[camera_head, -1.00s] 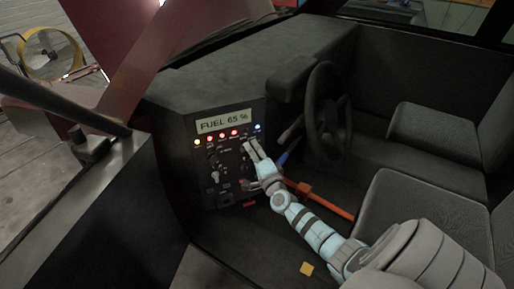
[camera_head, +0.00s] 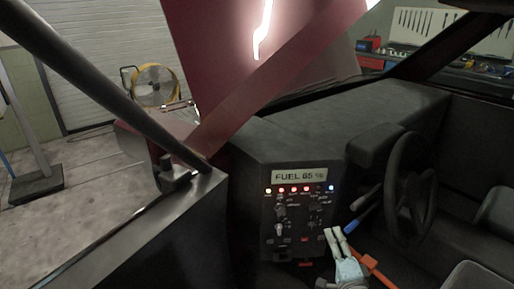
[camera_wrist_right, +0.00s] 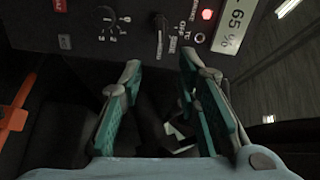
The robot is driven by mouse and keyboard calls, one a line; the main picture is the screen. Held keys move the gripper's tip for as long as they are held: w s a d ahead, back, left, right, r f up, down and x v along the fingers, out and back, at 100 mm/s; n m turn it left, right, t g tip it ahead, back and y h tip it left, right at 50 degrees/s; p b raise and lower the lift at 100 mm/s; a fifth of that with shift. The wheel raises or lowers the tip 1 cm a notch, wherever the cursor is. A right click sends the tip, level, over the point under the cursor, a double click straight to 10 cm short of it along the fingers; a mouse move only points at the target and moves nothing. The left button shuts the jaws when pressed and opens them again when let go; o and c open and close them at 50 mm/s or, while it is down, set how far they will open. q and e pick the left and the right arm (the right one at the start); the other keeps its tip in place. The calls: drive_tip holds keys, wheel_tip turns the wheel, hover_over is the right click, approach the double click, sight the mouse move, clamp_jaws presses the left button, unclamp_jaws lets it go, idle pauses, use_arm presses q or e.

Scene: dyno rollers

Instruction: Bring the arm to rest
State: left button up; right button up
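My right gripper (camera_head: 334,236) comes up from the bottom of the head view, in front of the lower right of the black control panel (camera_head: 270,225). In the right wrist view its two teal-padded fingers (camera_wrist_right: 160,85) stand apart with nothing between them. The panel has a display (camera_head: 299,177) reading FUEL 65 %, a row of lit lamps (camera_head: 293,189), knobs and switches. A knob with a pointer (camera_wrist_right: 161,35) and a numbered dial (camera_wrist_right: 108,18) lie beyond the fingertips, apart from them. My left gripper is not in view.
The steering wheel (camera_head: 408,190) stands right of the panel, with a blue-handled lever (camera_head: 364,222) between. An orange bar (camera_head: 377,268) runs close beside my right gripper. A seat (camera_head: 470,276) is at the lower right. A yellow fan (camera_head: 155,86) stands outside on the floor.

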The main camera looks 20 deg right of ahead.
drive_tip(key=s+a+f+n+g+y, duration=0.1)
drive_tip(key=s+f+n+g+y, duration=0.15)
drive_tip(key=f+n, duration=0.55)
drive_tip(key=s+a+f+n+g+y, duration=0.2)
drive_tip(key=s+f+n+g, duration=0.15)
drive_tip(key=f, duration=0.85)
drive_tip(key=s+a+f+n+g, duration=0.1)
drive_tip(key=s+f+n+g, duration=0.1)
drive_tip(key=s+f, duration=0.4)
drive_tip(key=s+a+f+n+g, duration=0.1)
drive_tip(key=s+f+n+g, duration=0.1)
drive_tip(key=s+f, duration=0.4)
drive_tip(key=s+a+f+n+g, duration=0.1)
drive_tip(key=s+f+n+g, duration=0.2)
drive_tip(key=s+f, duration=0.3)
drive_tip(key=shift+s+a, duration=0.2)
drive_tip(key=shift+s, duration=0.65)
drive_tip(key=shift+s+a, duration=0.2)
drive_tip(key=shift+s, duration=0.6)
drive_tip(key=s+a+f+n+g, duration=0.1)
drive_tip(key=s+a+f, duration=0.1)
drive_tip(key=s, duration=0.3)
drive_tip(key=s+a+f+g, duration=0.2)
drive_tip(key=s+a, duration=0.2)
drive_tip(key=s, duration=0.2)
drive_tip(key=shift+s+a+n, duration=0.15)
drive_tip(key=shift+a+n, duration=0.2)
drive_tip(key=shift+a, duration=0.05)
